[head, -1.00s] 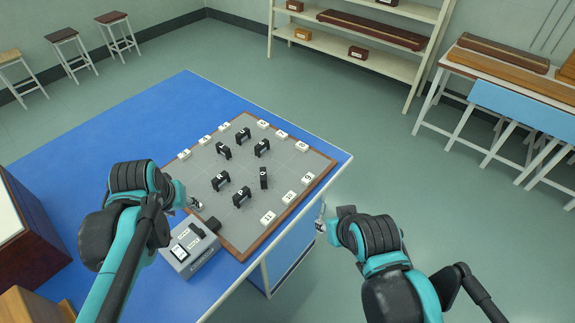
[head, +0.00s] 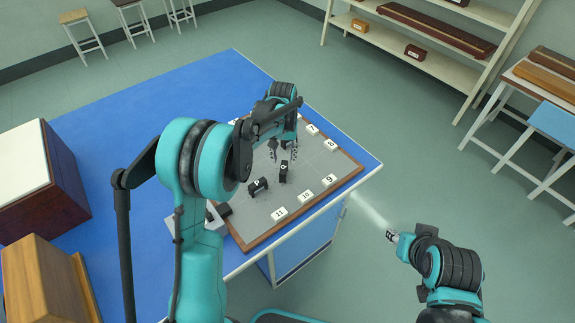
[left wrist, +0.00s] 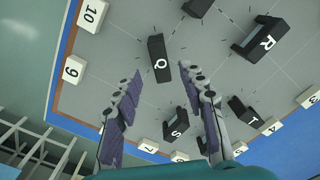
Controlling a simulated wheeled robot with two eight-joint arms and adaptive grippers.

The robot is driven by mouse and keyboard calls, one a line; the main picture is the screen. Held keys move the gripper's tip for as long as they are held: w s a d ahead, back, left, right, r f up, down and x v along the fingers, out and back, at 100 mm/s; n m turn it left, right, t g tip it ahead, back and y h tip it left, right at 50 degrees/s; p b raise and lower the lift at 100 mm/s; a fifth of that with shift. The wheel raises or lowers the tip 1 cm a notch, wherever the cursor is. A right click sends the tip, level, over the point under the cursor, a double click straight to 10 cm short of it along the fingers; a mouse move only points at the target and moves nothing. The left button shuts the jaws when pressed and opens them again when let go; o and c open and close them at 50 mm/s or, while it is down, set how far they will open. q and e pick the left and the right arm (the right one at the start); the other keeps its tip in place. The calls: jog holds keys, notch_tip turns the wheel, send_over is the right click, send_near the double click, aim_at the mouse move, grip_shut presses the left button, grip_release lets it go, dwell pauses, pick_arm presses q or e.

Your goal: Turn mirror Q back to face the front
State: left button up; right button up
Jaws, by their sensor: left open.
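Mirror Q (head: 284,173) is a small black block with a white letter, standing on the grey board (head: 344,165). In the left wrist view, mirror Q (left wrist: 158,58) shows long side up the picture, at a different angle from its neighbours R (left wrist: 262,40) and S (left wrist: 175,124). My left gripper (head: 282,155) is open above the board, close to Q. In the left wrist view its fingers (left wrist: 161,77) are spread to either side, with Q ahead of the gap. I see no contact. My right gripper (head: 391,236) hangs off the table, too small to judge.
Mirrors P (head: 258,187) and T (left wrist: 243,110) stand near Q. Numbered white tiles such as 11 (head: 280,213) and 9 (head: 328,180) line the board edge. A grey box (head: 205,218) is partly hidden by my left arm. Blue table (head: 110,140) is clear at the back left.

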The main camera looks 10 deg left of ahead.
aim_at(284, 167)
pick_arm(q)
jog(key=shift+f+b, duration=0.55)
jog(key=shift+f, duration=1.8)
grip_shut()
jog(key=shift+m, duration=0.3)
jog(key=m, duration=0.3)
jog(key=shift+m, duration=2.6)
